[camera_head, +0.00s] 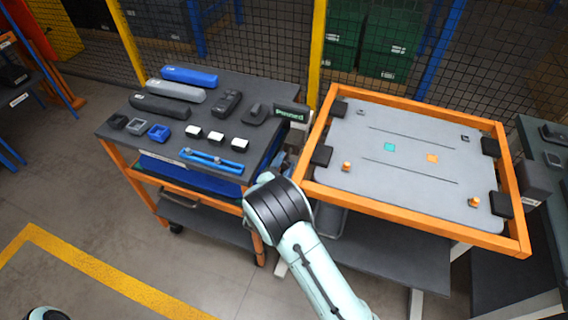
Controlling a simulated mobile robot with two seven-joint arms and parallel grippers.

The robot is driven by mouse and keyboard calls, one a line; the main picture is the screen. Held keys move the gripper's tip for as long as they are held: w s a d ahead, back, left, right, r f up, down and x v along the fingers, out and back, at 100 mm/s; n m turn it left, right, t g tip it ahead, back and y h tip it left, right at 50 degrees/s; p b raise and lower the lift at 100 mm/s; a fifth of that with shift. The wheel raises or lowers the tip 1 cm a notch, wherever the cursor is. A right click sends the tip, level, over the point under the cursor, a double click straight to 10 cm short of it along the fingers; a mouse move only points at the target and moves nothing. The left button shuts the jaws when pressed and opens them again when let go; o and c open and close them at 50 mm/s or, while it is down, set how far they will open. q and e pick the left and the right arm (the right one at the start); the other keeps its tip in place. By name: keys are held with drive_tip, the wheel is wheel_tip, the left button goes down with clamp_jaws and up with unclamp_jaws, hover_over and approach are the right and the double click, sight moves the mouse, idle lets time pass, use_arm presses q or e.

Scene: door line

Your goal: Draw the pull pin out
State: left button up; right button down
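Two small orange knobbed pins stand on the grey panel in the orange frame: one at the near left (347,166), one at the near right (474,202). I cannot tell which one is the pull pin. My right arm comes in from the bottom. Its black wrist is at the gap between the dark cart and the framed panel, left of the left pin and apart from it. My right gripper (284,166) is mostly hidden behind this wrist, and its fingers cannot be made out. Only a bit of my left arm shows at the bottom left; its gripper is out of view.
The dark cart top (256,88) holds blue, grey and black cases, small blocks and a blue bar (211,161). The orange frame (419,218) has a raised rim with black clamps. A mesh fence stands behind. The floor at left is clear.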

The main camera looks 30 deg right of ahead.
drive_tip(key=shift+b+v, duration=0.9)
drive_tip(key=shift+v, duration=0.85)
use_arm(q)
drive_tip(key=shift+s+f, duration=0.3)
drive_tip(key=shift+f, duration=0.2)
drive_tip(key=shift+s+f, duration=0.3)
drive_tip(key=shift+f, duration=0.2)
use_arm(e)
drive_tip(key=c, duration=0.7)
unclamp_jaws()
drive_tip(key=shift+a, duration=0.1)
drive_tip(key=shift+s+a, duration=0.25)
drive_tip(key=shift+a, duration=0.05)
use_arm(q)
drive_tip(key=shift+s+f+b, duration=0.35)
drive_tip(key=shift+f+b, duration=0.15)
drive_tip(key=shift+f, duration=0.15)
drive_tip(key=shift+s+f+b, duration=0.35)
drive_tip(key=shift+f+b, duration=0.15)
drive_tip(key=shift+f, duration=0.1)
use_arm(e)
drive_tip(key=v, duration=1.2)
drive_tip(key=shift+s+a, duration=0.1)
drive_tip(key=shift+s, duration=0.15)
